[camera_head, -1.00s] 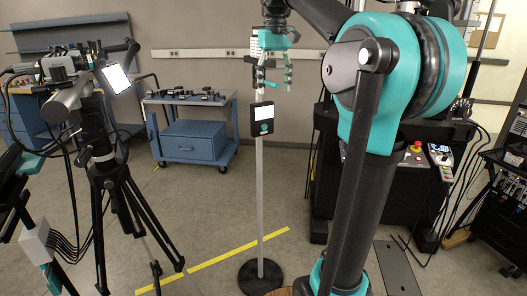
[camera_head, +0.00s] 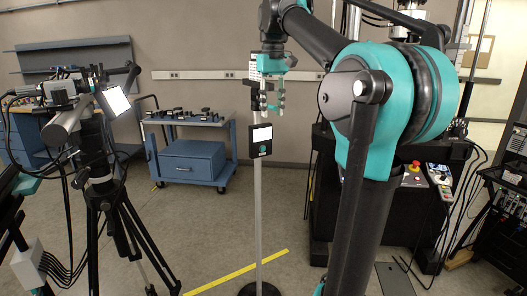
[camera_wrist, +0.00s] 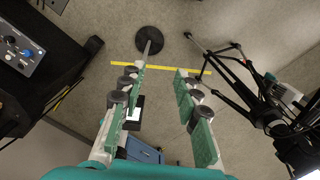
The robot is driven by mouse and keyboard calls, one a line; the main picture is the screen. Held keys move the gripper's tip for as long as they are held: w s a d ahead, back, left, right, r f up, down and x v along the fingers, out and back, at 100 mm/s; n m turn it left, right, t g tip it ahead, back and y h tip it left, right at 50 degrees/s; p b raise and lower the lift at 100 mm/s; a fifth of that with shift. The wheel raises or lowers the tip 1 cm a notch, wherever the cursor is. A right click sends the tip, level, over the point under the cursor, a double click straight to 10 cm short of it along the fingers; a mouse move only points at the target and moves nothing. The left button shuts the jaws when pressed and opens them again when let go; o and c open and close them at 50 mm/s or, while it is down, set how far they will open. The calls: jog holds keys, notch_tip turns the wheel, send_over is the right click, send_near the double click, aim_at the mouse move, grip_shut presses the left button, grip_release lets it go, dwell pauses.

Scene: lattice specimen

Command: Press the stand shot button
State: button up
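The stand is a thin grey pole (camera_head: 258,205) carrying a black box (camera_head: 253,145) with a white panel and a round teal button (camera_head: 262,149) below it. My gripper (camera_head: 272,108) hangs fingers-down just above the box in the head view; contact cannot be told. In the wrist view my gripper (camera_wrist: 160,72) is open, its two green-padded fingers apart with nothing held between them. The stand's round black base (camera_wrist: 149,38) shows beyond the fingertips. The box (camera_wrist: 134,108) is partly hidden by the left finger, and the button cannot be made out there.
A camera tripod (camera_head: 103,180) stands at the left. A blue cart (camera_head: 190,160) is behind the stand. A black machine with a control panel (camera_head: 440,178) is at the right. Floor around the pole is clear, with a yellow line (camera_head: 240,273).

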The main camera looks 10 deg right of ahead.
grip_shut()
dwell(1.2)
